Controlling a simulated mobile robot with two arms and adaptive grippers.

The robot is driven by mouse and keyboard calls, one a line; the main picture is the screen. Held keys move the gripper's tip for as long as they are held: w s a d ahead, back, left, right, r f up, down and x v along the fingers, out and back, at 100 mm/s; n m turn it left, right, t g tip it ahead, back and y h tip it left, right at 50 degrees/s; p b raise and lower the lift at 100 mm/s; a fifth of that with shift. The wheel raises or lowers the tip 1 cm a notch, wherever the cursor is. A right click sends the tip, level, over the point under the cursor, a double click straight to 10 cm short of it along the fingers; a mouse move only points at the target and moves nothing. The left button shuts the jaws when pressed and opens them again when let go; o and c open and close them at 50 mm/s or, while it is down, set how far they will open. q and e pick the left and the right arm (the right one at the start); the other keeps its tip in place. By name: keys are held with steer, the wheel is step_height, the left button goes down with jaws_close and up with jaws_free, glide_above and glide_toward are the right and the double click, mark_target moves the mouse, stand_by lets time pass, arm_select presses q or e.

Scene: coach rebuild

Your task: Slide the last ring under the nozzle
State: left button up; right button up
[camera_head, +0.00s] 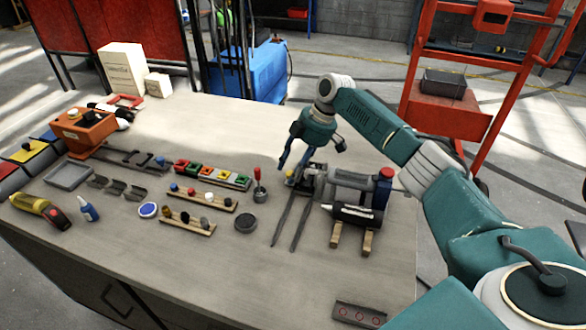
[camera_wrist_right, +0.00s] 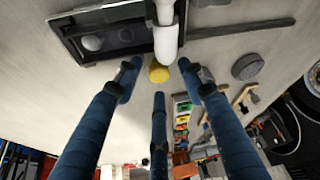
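My right gripper (camera_head: 310,160) reaches over the far end of a small bench fixture (camera_head: 312,182) in the head view. In the right wrist view its blue fingers (camera_wrist_right: 159,82) are spread apart, with a small yellow round piece (camera_wrist_right: 158,73) between the tips; I see no clear grip on it. A pale upright cylinder (camera_wrist_right: 166,38), perhaps the nozzle, stands beside a dark tray (camera_wrist_right: 75,35). The tray holds a grey round piece (camera_wrist_right: 92,43). I cannot tell which piece is the last ring. My left gripper is not in view.
A motor-like machine (camera_head: 352,190) with a red cap stands right of the fixture. Two dark rails (camera_head: 292,220) run toward the front. The workbench's front middle (camera_head: 240,280) is bare.

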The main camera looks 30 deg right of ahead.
steer(key=v, duration=1.2)
steer(key=shift+r, duration=0.1)
